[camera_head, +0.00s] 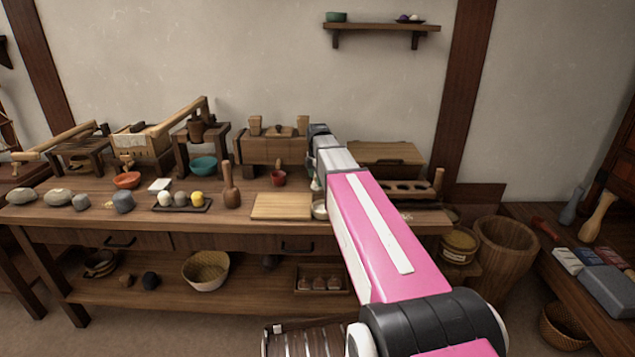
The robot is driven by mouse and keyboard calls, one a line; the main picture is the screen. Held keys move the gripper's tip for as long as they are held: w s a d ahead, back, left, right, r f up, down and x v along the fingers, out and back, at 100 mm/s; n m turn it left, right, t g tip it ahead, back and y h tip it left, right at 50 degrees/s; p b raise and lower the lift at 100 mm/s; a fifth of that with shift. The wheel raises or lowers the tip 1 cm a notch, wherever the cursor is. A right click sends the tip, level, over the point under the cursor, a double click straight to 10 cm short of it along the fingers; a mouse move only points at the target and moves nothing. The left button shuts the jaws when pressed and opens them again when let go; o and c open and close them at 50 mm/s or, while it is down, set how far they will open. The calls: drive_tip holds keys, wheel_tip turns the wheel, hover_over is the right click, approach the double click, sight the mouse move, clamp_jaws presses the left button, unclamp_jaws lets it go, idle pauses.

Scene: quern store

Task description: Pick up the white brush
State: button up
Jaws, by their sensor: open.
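My arm reaches from the lower right over the long wooden workbench (215,222). My gripper (318,130) is at its far end, small and dark, seen from behind above the back of the bench. It is open; its fingertips are mostly hidden. A small pale upright thing (316,184) shows just left of my arm, below the gripper. It may be the white brush, but it is partly covered and too small to tell. Nothing shows held in the gripper.
A wooden box (270,150) is behind. A slotted rack (410,187) lies to the right. A shelf (380,27) hangs on the wall.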

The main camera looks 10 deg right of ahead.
drive_tip(key=c, duration=1)
drive_tip(key=shift+r, duration=0.55)
drive_tip(key=r, duration=0.3)
drive_tip(key=shift+s+a+r, duration=0.2)
drive_tip(key=shift+a, duration=0.05)
drive_tip(key=s+a+r, duration=0.2)
drive_tip(key=a, duration=0.1)
drive_tip(key=s+a+r, duration=0.2)
drive_tip(key=a, duration=0.1)
drive_tip(key=s+a+r, duration=0.2)
drive_tip(key=a, duration=0.1)
drive_tip(key=shift+s+a+r, duration=0.1)
drive_tip(key=shift+r, duration=0.15)
